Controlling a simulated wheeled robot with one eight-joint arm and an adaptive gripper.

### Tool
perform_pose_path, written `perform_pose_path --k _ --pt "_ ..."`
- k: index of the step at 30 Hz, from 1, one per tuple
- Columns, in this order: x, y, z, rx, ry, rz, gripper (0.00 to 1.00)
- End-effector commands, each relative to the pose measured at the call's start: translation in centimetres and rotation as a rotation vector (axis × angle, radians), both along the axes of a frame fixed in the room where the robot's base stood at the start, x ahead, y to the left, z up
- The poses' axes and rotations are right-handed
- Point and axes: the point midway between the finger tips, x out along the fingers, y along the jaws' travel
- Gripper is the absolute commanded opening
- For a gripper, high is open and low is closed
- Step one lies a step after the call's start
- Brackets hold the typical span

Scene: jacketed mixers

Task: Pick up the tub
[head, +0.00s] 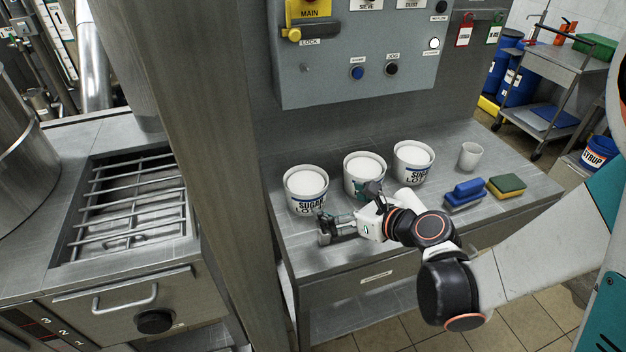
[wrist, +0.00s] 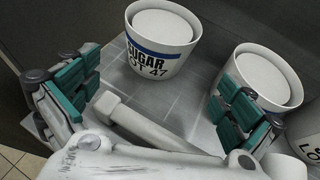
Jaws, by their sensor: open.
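Three white tubs with blue-banded sugar labels stand in a row on the grey bench: a left tub (head: 306,190), a middle tub (head: 363,174) and a right tub (head: 412,163). The task does not say which is meant. My gripper (head: 348,212) is open and empty, low over the bench in front of the left and middle tubs. In the wrist view, one tub (wrist: 158,52) lies ahead of the gap between the green-padded fingers, apart from them. Its label reads SUGAR LOT 47. A second tub (wrist: 262,72) is partly hidden behind the right finger.
A grey control panel (head: 345,75) hangs above the tubs. A pillar (head: 195,150) rises left of the bench.

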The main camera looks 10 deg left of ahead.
Motion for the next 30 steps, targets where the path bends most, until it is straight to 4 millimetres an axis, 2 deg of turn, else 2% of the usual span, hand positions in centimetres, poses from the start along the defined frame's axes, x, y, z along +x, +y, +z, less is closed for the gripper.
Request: perform_pose_path --k 5,15,26,30 --pt "0.3 1.1 -0.8 0.053 0.045 -0.015 1.0" --pt "3.5 5.7 -3.2 0.053 0.045 -0.015 1.0" --pt "4.9 7.6 -4.0 0.052 0.044 -0.016 1.0" --pt "5.8 8.9 -4.7 0.052 0.043 -0.017 1.0"
